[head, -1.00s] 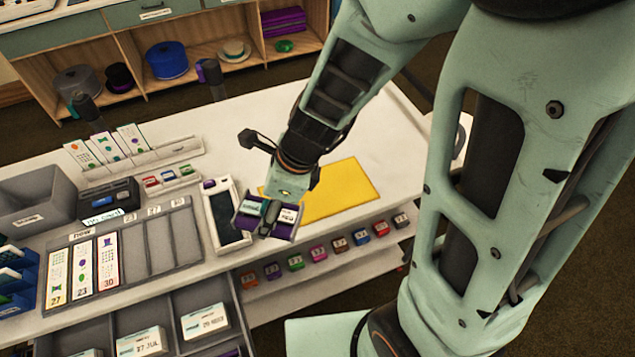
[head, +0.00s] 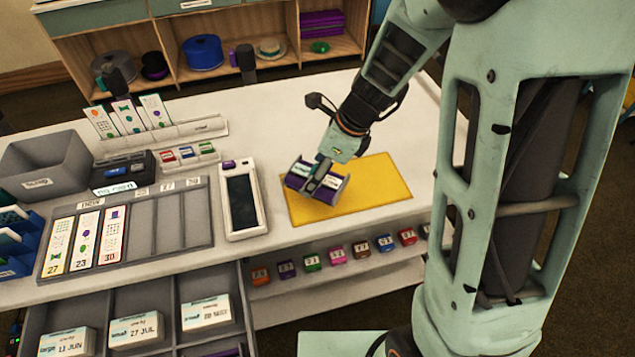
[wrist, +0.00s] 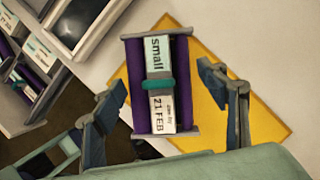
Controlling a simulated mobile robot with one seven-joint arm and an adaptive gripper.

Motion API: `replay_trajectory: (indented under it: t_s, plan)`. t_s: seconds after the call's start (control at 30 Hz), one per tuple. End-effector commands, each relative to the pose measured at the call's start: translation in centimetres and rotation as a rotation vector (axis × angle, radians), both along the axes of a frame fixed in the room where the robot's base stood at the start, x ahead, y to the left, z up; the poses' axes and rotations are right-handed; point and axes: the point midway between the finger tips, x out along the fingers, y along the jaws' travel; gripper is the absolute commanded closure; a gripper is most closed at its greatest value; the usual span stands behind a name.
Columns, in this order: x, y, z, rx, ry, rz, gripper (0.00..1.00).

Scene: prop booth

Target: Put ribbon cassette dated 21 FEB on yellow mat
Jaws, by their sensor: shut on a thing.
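The ribbon cassette (head: 300,174) is a purple block with a white label, held in my gripper (head: 322,180). In the wrist view the cassette (wrist: 158,123) shows the words "small" and "21 FEB" with a teal band across the middle. The gripper's fingers stand on either side of it. The yellow mat (head: 375,190) lies flat on the white table. The cassette is over the mat's left part; I cannot tell whether it touches the mat. The gripper hides part of the cassette.
A white handheld device (head: 242,222) lies left of the mat. A grey card tray (head: 190,225) and a grey bin (head: 40,165) are farther left. Small coloured blocks (head: 337,256) line the shelf below the front edge. An open drawer (head: 165,300) holds labelled boxes. The mat's right part is clear.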

Motion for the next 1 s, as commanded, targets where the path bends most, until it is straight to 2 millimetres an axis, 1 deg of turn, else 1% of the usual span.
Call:
replay_trajectory:
  t_s: [0.17, 0.27, 0.4, 0.5, 0.8, 0.93, 0.97, 1.0]
  plan:
    - [0.4, -0.2, -0.7, 0.0, 0.0, 0.0, 0.63]
    - [1.0, -0.4, -1.7, 0.0, 0.0, 0.0, 0.63]
    - [0.9, -0.3, -3.4, 0.0, 0.001, 0.001, 0.63]
    - [0.9, -0.3, -4.2, 0.0, 0.0, 0.001, 0.63]
    - [0.9, -0.3, -4.1, 0.0, 0.0, 0.001, 0.63]
    - [0.9, -0.3, -4.5, 0.0, 0.0, 0.0, 0.63]
    - [0.9, -0.3, -4.5, 0.0, 0.001, 0.0, 0.31]
    - [0.9, -0.3, -4.4, 0.0, 0.001, 0.0, 0.27]
